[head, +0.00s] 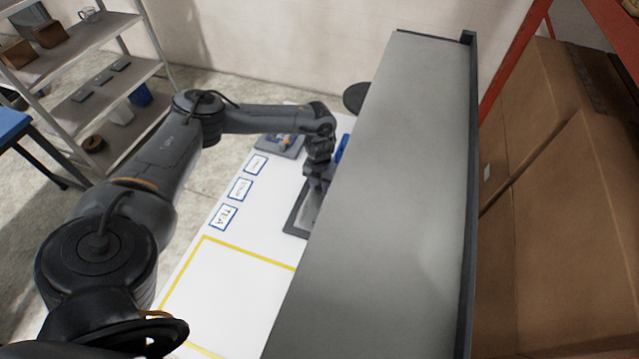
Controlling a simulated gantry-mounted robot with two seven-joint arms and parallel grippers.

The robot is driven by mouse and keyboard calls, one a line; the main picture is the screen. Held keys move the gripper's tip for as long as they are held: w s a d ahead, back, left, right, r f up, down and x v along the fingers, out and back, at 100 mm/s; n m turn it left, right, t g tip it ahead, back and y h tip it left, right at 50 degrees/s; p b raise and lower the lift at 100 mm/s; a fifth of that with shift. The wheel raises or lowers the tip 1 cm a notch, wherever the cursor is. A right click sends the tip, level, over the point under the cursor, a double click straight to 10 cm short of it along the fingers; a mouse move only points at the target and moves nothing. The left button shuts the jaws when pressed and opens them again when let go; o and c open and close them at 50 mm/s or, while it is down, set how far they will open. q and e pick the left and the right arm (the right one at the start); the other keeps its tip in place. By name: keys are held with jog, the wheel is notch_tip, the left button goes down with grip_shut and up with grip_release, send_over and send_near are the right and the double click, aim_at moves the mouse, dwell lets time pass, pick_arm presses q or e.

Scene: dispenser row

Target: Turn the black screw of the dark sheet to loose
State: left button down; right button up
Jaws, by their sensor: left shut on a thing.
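My left gripper (315,183) points down beside the big grey panel, over a dark-edged flat sheet (295,224) on the white table. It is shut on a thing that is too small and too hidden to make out. I cannot pick out the black screw in this view. The grey panel hides the right part of the dark-edged sheet and what lies behind it. My right gripper is not in view.
The grey panel (385,200) fills the middle and blocks the right side. Cards, one reading TEA (223,217), and a yellow outline (205,237) mark the white table. A dark tray (279,150) with small items lies farther back. Cardboard boxes (550,210) stand right.

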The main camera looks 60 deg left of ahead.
pick_arm(q)
jog(key=n+p, duration=0.3)
jog(key=n, duration=0.2)
jog(key=shift+r+p, duration=0.15)
jog(key=shift+p, duration=0.2)
jog(key=n+p, duration=0.3)
jog(key=n, duration=0.2)
jog(key=shift+n, duration=0.3)
jog(key=n+p, duration=0.3)
jog(key=n, duration=0.2)
jog(key=shift+s+a+n+p, duration=0.1)
jog(key=shift+n+p, duration=0.2)
jog(key=n+p, duration=0.2)
jog(key=n, duration=0.1)
jog(key=shift+f, duration=0.2)
jog(key=shift+n, duration=0.8)
jog(key=c, duration=0.8)
grip_release()
jog(key=shift+p, duration=0.3)
